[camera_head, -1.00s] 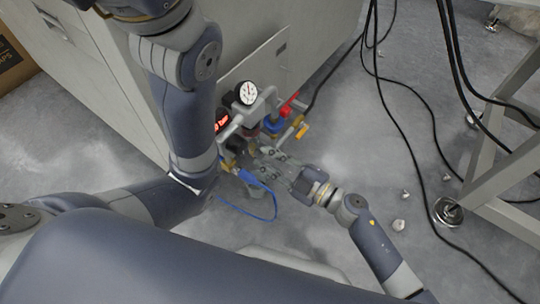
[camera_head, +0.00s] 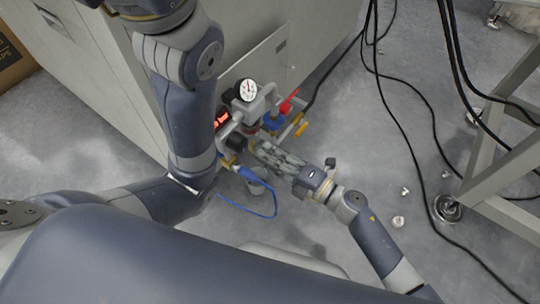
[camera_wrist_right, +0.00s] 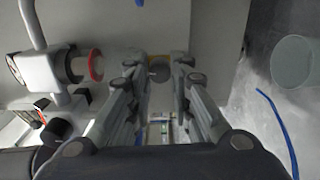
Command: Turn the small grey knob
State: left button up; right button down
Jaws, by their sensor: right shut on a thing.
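My right gripper (camera_head: 258,149) reaches in from the lower right to the valve and gauge assembly on the cabinet front. In the right wrist view, my right gripper (camera_wrist_right: 160,67) has its two fingers on either side of a small grey round knob (camera_wrist_right: 159,71), and it is shut on the knob. In the head view the fingers and fittings largely hide the knob. My left gripper is not in view; only arm links show at the left.
A blue hose (camera_head: 262,213) loops below. A grey cup-like container (camera_wrist_right: 293,62) stands nearby. Black cables hang at right.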

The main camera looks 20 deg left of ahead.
jog(key=shift+n, duration=0.9)
jog(key=shift+d, duration=0.1)
jog(key=c, duration=1.4)
grip_release()
jog(key=v, duration=1.2)
